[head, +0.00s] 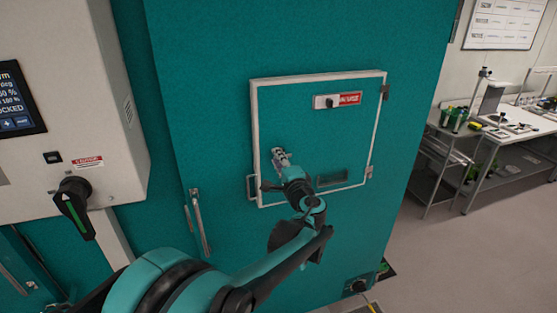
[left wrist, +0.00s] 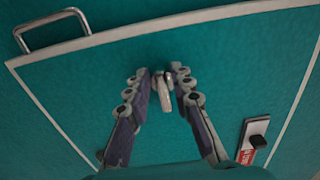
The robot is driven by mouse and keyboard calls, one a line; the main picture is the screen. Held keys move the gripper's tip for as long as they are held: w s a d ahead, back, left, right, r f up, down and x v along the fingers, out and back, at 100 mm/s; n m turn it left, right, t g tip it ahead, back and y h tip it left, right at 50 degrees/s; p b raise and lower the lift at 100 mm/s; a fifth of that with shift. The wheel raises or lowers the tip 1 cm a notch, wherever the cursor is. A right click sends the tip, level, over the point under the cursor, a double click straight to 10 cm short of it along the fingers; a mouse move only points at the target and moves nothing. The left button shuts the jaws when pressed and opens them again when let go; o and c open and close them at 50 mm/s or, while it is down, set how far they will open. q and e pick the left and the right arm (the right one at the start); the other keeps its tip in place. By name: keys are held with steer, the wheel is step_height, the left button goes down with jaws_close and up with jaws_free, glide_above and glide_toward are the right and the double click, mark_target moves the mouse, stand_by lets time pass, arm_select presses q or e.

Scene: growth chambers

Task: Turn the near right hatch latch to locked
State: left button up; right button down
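A white-framed teal hatch (head: 345,140) is set in a large teal panel in the head view. My left gripper (head: 279,154) is in front of its left part, and hides what lies behind it there. In the left wrist view, a small pale metal latch lever (left wrist: 164,92) stands between the two fingers of my left gripper (left wrist: 160,72). The fingers are apart, with a gap visible on the left side of the lever; I cannot tell whether the right finger touches it. The lever points down in that view. My right gripper is not in view.
A plate with a black knob and red label (head: 333,101) sits high on the hatch, also in the left wrist view (left wrist: 255,135). A wire handle (head: 251,187) juts from the hatch's left edge. A control box with a black rotary handle (head: 75,208) stands left.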

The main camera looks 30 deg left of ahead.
arm_select(q)
steer(key=shift+d, duration=0.1)
steer(key=v, duration=1.1)
steer(key=shift+s+d, duration=0.25)
steer(key=shift+s, duration=0.1)
steer(key=s+d+f+n+g+h+b, duration=0.25)
steer(key=s+f+h+b, duration=0.35)
steer(key=f, duration=0.7)
steer(key=s+d+f+n+g+h+b, duration=0.25)
steer(key=s+f+b, duration=0.5)
steer(key=f, duration=0.65)
steer(key=s+d+f+n+h+b, duration=0.1)
steer(key=s+d+f+n+h, duration=0.1)
steer(key=s+d+f+h, duration=0.3)
steer(key=d+f, duration=0.1)
steer(key=d, duration=0.2)
steer(key=shift+s+n+t, duration=0.3)
steer(key=shift+s+n, duration=0.1)
steer(key=shift+d, duration=0.1)
